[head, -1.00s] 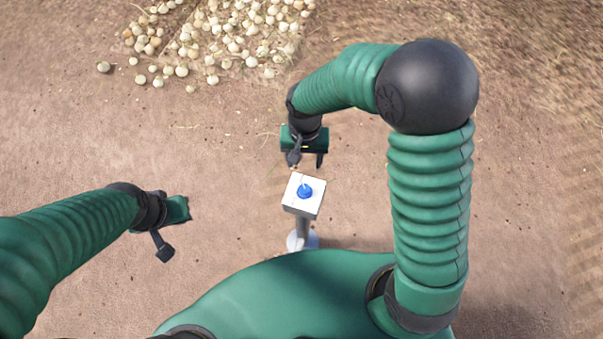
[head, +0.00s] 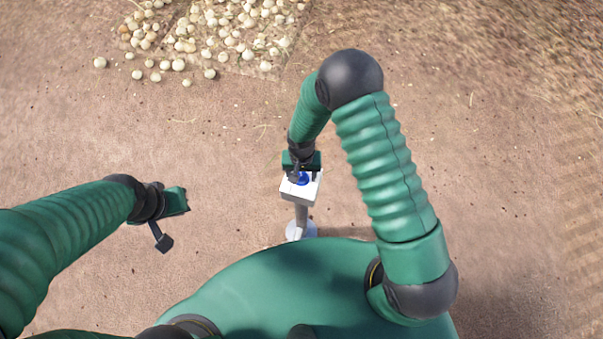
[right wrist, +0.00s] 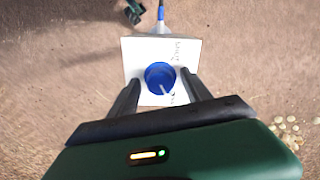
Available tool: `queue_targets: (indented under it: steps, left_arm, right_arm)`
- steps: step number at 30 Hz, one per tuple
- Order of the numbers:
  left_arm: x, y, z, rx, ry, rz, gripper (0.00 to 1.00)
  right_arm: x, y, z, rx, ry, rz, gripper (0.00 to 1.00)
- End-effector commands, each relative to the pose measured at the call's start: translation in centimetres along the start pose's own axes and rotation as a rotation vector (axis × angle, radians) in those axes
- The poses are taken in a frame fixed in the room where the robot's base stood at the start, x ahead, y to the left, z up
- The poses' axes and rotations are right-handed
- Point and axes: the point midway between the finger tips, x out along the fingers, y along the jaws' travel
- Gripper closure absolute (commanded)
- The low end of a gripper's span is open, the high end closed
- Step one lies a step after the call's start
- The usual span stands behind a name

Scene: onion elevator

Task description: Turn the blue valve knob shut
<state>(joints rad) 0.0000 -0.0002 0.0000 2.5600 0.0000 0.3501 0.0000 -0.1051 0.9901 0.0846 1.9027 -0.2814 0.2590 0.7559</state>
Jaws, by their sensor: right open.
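The blue valve knob (head: 303,179) sits on top of a white box (head: 289,192) on a post. In the right wrist view the round blue knob (right wrist: 160,76) shows on the white plate (right wrist: 190,50), with a white pointer mark on it. My right gripper (head: 302,175) is at the knob's far side, its fingers reaching over the box. In the right wrist view the open fingers (right wrist: 157,84) stand on either side of the knob, with gaps visible. My left gripper (head: 172,222) hangs in the air at left, away from the box; its jaw opening is unclear.
Many onions (head: 225,30) lie on the ground at the top. The dirt ground (head: 500,180) around the post is clear.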

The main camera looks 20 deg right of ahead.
Motion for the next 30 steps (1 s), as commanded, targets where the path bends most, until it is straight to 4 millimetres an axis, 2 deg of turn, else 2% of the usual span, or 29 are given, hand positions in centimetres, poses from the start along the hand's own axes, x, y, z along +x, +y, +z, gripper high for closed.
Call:
queue_targets:
  steps: [3,15,16,23,30]
  left_arm:
    - [0.01,0.0,0.0,0.0,0.0,0.0,1.0]
    - [0.01,0.0,0.0,0.0,0.0,0.0,1.0]
    - [0.01,0.0,0.0,0.0,0.0,0.0,1.0]
    - [0.0,0.0,0.0,0.0,0.0,0.0,1.0]
    - [0.04,0.0,0.01,0.0,0.0,0.0,1.0]
  right_arm:
    - [0.01,-0.01,-0.03,0.0,0.0,0.0,0.46]
    - [-0.07,-0.01,0.02,0.0,0.0,-0.001,0.98]
    - [-0.07,-0.01,0.02,0.0,0.0,-0.001,1.0]
    - [-0.1,-0.01,0.02,-0.012,0.0,0.0,1.0]
    - [-0.12,-0.01,0.02,-0.095,0.0,-0.001,1.0]
